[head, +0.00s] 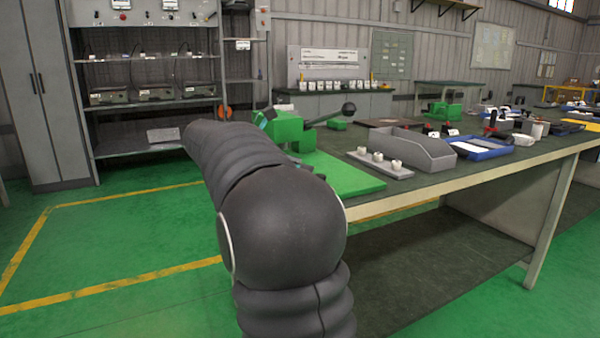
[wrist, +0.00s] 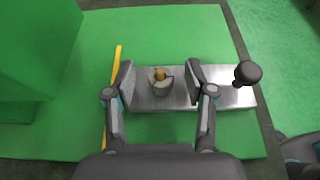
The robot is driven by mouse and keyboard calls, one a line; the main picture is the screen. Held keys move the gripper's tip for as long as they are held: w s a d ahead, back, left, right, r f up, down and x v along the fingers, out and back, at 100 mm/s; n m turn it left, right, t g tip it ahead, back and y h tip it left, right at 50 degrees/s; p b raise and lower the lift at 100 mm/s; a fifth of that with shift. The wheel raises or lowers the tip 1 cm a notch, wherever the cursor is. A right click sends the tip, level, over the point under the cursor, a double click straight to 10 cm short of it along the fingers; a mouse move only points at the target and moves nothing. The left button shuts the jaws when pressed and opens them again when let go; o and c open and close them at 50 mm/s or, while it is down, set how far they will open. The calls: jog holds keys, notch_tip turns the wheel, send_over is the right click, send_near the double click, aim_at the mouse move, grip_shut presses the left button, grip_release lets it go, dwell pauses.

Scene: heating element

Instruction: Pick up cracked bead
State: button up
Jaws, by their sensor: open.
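A short grey, ring-shaped piece (wrist: 160,88), apparently the cracked bead, sits on a metal plate (wrist: 232,96) in the wrist view. An orange-brown core shows in its middle, and a dark notch marks its rim. My gripper (wrist: 160,74) is open, with one finger to the left of the piece and one to the right. Gaps show between the piece and both fingers. In the head view my arm hides the gripper and this piece.
A black ball knob (wrist: 248,72) stands right of the fingers, and a green block (wrist: 40,45) rises at left. A yellow rod (wrist: 117,62) lies on the green mat (wrist: 190,25). A plate with pale beads (head: 379,165) stands by a grey bin (head: 425,150).

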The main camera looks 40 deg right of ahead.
jog(key=c, duration=0.9)
jog(key=shift+c, duration=0.2)
